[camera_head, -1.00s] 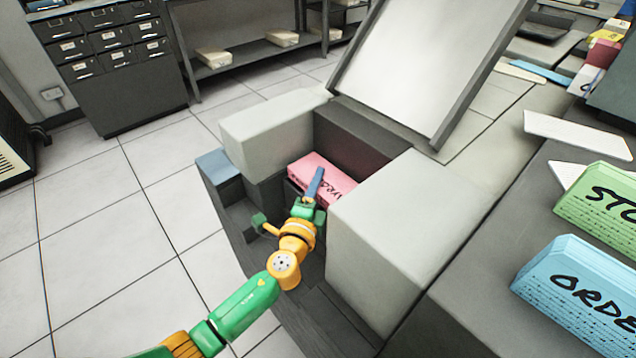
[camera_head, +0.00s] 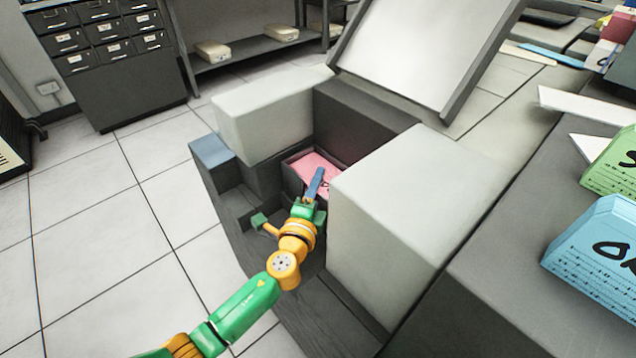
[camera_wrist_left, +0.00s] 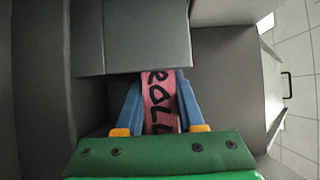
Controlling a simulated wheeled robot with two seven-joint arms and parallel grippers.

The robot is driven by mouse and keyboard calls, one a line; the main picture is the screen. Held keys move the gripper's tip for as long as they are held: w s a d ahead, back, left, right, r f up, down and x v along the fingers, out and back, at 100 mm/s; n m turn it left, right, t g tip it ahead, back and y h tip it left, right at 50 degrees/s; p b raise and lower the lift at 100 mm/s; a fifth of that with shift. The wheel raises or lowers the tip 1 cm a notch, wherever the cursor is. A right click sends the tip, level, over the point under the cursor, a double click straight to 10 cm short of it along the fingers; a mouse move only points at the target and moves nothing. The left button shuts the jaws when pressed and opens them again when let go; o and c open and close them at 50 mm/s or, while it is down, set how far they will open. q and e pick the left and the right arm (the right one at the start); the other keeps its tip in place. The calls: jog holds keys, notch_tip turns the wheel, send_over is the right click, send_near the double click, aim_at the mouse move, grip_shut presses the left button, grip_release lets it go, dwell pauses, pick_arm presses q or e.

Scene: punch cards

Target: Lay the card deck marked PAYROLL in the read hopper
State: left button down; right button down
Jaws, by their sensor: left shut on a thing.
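The pink deck (camera_head: 312,161) lies low in a dark-walled pocket, which looks like the read hopper (camera_head: 289,181), between the machine's pale blocks. In the left wrist view the deck (camera_wrist_left: 160,100) shows the black letters "ROLL"; the rest of its marking is hidden under a dark ledge. My left gripper (camera_head: 316,181) reaches into the pocket, its blue fingers shut on the deck's two sides. In the left wrist view the fingers (camera_wrist_left: 160,105) flank it. I cannot tell whether the deck touches the pocket floor. My right gripper is out of view.
Pale blocks (camera_head: 262,115) (camera_head: 405,215) stand on both sides of the pocket, and a tilted white panel (camera_head: 420,55) rises behind. A green deck (camera_head: 612,165) and a blue deck (camera_head: 597,245) stand on the dark counter (camera_head: 500,260) at right. Open tiled floor lies left.

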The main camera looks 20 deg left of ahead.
pick_arm(q)
jog(key=shift+c, duration=2.2)
grip_release()
jog(key=s, duration=0.7)
jog(key=shift+s, duration=0.1)
